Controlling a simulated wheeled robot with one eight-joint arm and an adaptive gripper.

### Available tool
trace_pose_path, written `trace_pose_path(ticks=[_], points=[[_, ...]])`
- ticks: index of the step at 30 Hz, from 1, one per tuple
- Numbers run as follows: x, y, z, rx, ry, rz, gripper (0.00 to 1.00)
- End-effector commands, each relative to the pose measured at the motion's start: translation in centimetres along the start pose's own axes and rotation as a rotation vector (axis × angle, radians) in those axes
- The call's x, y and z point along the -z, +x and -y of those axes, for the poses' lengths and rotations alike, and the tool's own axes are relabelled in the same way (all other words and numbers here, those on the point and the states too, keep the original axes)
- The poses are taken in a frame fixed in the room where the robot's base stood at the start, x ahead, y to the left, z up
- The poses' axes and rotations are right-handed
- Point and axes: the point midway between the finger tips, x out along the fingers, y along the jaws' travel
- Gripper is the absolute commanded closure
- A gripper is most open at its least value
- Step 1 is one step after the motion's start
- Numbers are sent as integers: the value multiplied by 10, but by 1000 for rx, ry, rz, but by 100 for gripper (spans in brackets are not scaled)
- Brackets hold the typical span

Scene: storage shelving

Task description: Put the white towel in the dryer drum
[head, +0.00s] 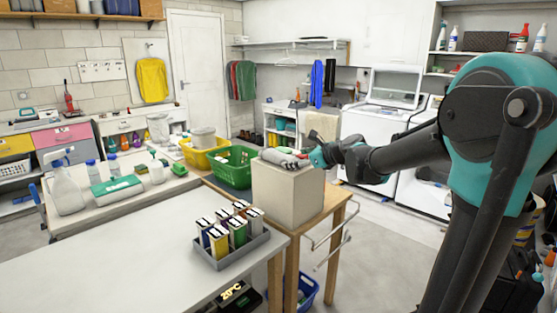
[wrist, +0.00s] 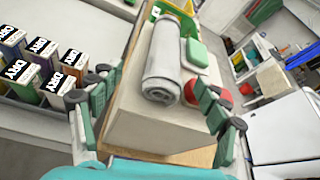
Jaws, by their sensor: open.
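A rolled pale grey-white towel (wrist: 163,62) lies on top of a beige block-shaped stand in the wrist view. It also shows in the head view (head: 282,157), small and partly behind my gripper. My gripper (wrist: 155,88) is open, with one finger on each side of the roll's near end; I cannot tell whether they touch it. In the head view my gripper (head: 311,158) reaches in from the right at the stand's top. White laundry machines (head: 376,125) stand at the back right, one with a raised lid. I cannot tell which is the dryer, and no drum interior is visible.
The beige stand (head: 287,197) sits on a wooden table. A green item (wrist: 195,52) and red pieces lie close beside the towel. A grey tray of DRY boxes (head: 232,255) is to the left. A green basket (head: 231,172) is behind. Floor is open before the machines.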

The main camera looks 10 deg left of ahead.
Motion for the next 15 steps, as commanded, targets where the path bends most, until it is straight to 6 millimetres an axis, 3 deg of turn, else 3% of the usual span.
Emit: trace_pose_path(ticks=[4, 15], points=[[0, 24, 0, -1, -1, 1, 24], [-2, 52, 3, 0, -2, 0, 24]])
